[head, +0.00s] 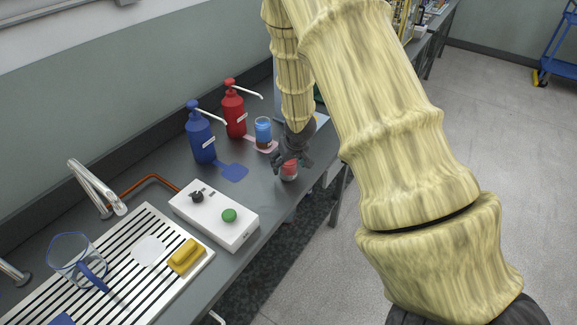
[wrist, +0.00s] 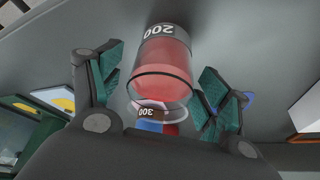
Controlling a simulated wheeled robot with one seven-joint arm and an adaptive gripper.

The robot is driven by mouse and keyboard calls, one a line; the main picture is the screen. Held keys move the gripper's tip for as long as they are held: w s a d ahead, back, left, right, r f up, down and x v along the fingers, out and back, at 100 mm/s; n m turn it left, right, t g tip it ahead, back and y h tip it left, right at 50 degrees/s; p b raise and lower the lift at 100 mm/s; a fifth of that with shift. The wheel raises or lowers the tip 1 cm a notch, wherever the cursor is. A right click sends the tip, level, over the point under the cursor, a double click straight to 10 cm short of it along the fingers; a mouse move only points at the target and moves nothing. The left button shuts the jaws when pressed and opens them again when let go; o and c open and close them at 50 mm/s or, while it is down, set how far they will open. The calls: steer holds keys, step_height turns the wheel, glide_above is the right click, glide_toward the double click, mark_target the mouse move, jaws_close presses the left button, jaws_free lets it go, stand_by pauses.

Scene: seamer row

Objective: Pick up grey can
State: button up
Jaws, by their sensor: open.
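The can with a grey band marked 200 and a red body (head: 289,172) stands on the dark bench near its front edge. In the wrist view the same can (wrist: 162,58) lies between the two green-padded fingers, with a visible gap on each side. My gripper (head: 291,158) is open at the can and hides its upper part in the head view. It also shows in the wrist view (wrist: 160,78). A blue can with a brown band (head: 263,132) stands behind it on a pink patch; its band, marked 300, shows in the wrist view (wrist: 150,113).
A blue pump bottle (head: 200,138) and a red pump bottle (head: 234,112) stand left of the cans. A white box with a green button (head: 215,213) and a striped drainer (head: 135,290) with a yellow sponge (head: 186,256) are nearer left. The bench edge is close on the right.

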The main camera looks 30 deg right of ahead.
steer(key=shift+x, duration=1.55)
steer(key=shift+s, duration=0.1)
steer(key=c, duration=1.2)
